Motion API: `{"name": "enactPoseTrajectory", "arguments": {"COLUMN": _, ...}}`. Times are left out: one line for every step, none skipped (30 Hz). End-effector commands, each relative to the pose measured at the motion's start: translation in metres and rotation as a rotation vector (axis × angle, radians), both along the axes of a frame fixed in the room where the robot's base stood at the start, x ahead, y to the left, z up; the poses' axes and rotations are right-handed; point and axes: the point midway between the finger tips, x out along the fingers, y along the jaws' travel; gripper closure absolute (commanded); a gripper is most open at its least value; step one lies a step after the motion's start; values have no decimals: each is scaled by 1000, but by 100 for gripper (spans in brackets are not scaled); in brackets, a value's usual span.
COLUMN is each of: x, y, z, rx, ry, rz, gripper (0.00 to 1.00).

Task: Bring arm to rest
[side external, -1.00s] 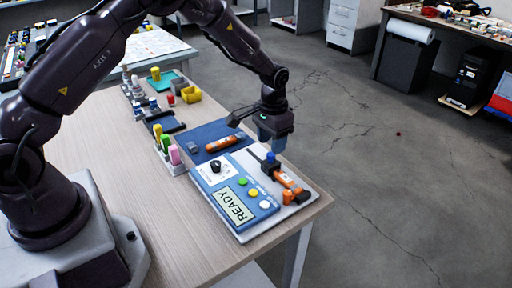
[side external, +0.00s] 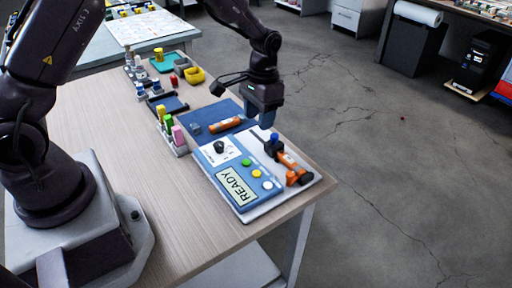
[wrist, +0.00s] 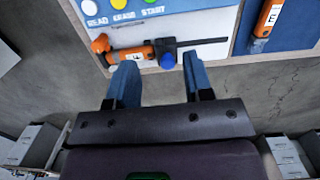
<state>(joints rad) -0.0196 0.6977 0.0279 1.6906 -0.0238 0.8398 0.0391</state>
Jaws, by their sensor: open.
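My gripper (side external: 266,117) is open and empty, raised above the far edge of the workstation table. In the wrist view its two blue fingers (wrist: 160,82) are spread apart with nothing between them. Past the fingertips, an orange sensor (wrist: 135,53) with a dark clamp and a blue knob (wrist: 167,61) lies on the pale board of the reader device. The blue reader device (side external: 247,204) has a screen that reads READY. A second orange sensor (side external: 224,125) lies on the blue mat (side external: 200,115), apart from my gripper.
A rack with green, yellow and pink markers (side external: 178,139) stands left of the reader. A yellow bin (side external: 195,75), a teal tray (side external: 165,64) and small bottles sit at the table's back. The table's near left surface (side external: 110,150) is bare. Beyond the table is open floor.

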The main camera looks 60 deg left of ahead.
Motion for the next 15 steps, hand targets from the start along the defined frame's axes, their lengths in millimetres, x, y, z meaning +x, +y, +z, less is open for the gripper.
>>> {"name": "enactPoseTrajectory", "arguments": {"x": -11, "y": -1, "z": 19, "rx": -1, "ry": -11, "rz": 1, "gripper": 53}}
{"name": "enactPoseTrajectory", "arguments": {"x": -18, "y": -2, "z": 29, "rx": -1, "ry": -18, "rz": 1, "gripper": 53}}
{"name": "enactPoseTrajectory", "arguments": {"x": -27, "y": -3, "z": 43, "rx": -1, "ry": -28, "rz": 2, "gripper": 53}}
{"name": "enactPoseTrajectory", "arguments": {"x": -35, "y": -4, "z": 53, "rx": -1, "ry": -37, "rz": 3, "gripper": 53}}
{"name": "enactPoseTrajectory", "arguments": {"x": -42, "y": -5, "z": 63, "rx": -2, "ry": -47, "rz": 3, "gripper": 53}}
{"name": "enactPoseTrajectory", "arguments": {"x": -53, "y": -6, "z": 77, "rx": -2, "ry": -62, "rz": 3, "gripper": 53}}
{"name": "enactPoseTrajectory", "arguments": {"x": -62, "y": -7, "z": 87, "rx": -1, "ry": -75, "rz": 3, "gripper": 53}}
{"name": "enactPoseTrajectory", "arguments": {"x": -70, "y": -7, "z": 97, "rx": -2, "ry": -89, "rz": 3, "gripper": 53}}
{"name": "enactPoseTrajectory", "arguments": {"x": -82, "y": -8, "z": 109, "rx": -2, "ry": -109, "rz": 3, "gripper": 53}}
{"name": "enactPoseTrajectory", "arguments": {"x": -91, "y": -9, "z": 118, "rx": -1, "ry": -125, "rz": 3, "gripper": 53}}
{"name": "enactPoseTrajectory", "arguments": {"x": -100, "y": -10, "z": 126, "rx": -1, "ry": -141, "rz": 2, "gripper": 53}}
{"name": "enactPoseTrajectory", "arguments": {"x": -112, "y": -11, "z": 136, "rx": -1, "ry": -162, "rz": 1, "gripper": 53}}
{"name": "enactPoseTrajectory", "arguments": {"x": -121, "y": -11, "z": 143, "rx": -1, "ry": -179, "rz": 0, "gripper": 53}}
{"name": "enactPoseTrajectory", "arguments": {"x": -130, "y": -12, "z": 149, "rx": 0, "ry": -198, "rz": -1, "gripper": 53}}
{"name": "enactPoseTrajectory", "arguments": {"x": -142, "y": -13, "z": 157, "rx": 0, "ry": -223, "rz": -2, "gripper": 53}}
